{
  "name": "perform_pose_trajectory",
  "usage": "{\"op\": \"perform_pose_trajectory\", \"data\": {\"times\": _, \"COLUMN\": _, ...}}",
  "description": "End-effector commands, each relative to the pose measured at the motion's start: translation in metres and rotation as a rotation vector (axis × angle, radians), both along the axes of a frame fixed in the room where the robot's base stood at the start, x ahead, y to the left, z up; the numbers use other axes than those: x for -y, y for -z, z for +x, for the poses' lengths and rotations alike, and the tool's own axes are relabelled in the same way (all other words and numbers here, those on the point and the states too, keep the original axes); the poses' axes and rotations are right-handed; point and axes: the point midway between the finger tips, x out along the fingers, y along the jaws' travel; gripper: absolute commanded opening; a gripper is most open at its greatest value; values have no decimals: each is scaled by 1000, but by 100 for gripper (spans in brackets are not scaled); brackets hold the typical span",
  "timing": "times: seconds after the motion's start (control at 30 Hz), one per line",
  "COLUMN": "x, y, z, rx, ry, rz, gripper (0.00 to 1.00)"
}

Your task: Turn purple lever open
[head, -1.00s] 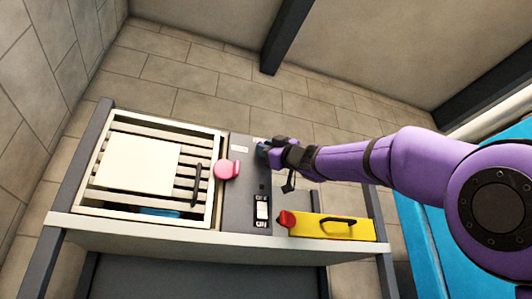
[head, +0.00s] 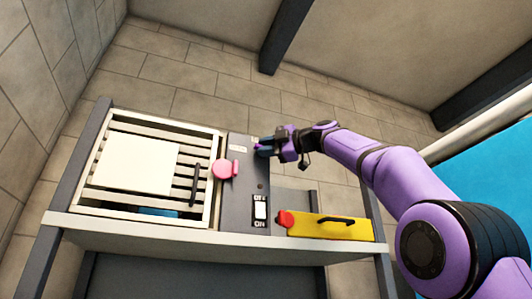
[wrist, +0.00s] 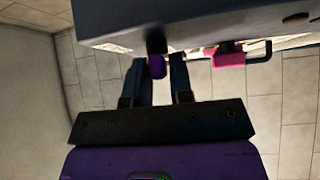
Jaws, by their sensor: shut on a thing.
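The purple lever (head: 257,146) shows as a small purple spot near the top of the grey panel (head: 243,190) in the head view. In the wrist view its rounded purple end (wrist: 157,66) sits between my two dark fingers, on a dark stem from the panel. My gripper (head: 265,149) is at the panel's upper right and is shut on the lever; it also shows in the wrist view (wrist: 162,74). My fingers hide part of the lever in the head view. Its exact angle is hard to tell.
A pink handle (head: 222,169) stands left of the lever, by a slatted box (head: 100,195) with a black handle. A white OFF/ON switch (head: 260,208) is below on the panel. A yellow box (head: 345,229) with a red knob (head: 284,219) sits at the right.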

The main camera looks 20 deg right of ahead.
Motion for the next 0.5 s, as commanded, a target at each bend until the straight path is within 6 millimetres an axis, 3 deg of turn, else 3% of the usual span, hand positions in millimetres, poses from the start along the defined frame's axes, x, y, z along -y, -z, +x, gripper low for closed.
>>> {"op": "perform_pose_trajectory", "data": {"times": 0.5, "x": -1, "y": 1, "z": 0, "rx": -4, "ry": -7, "rz": -115, "gripper": 0}}
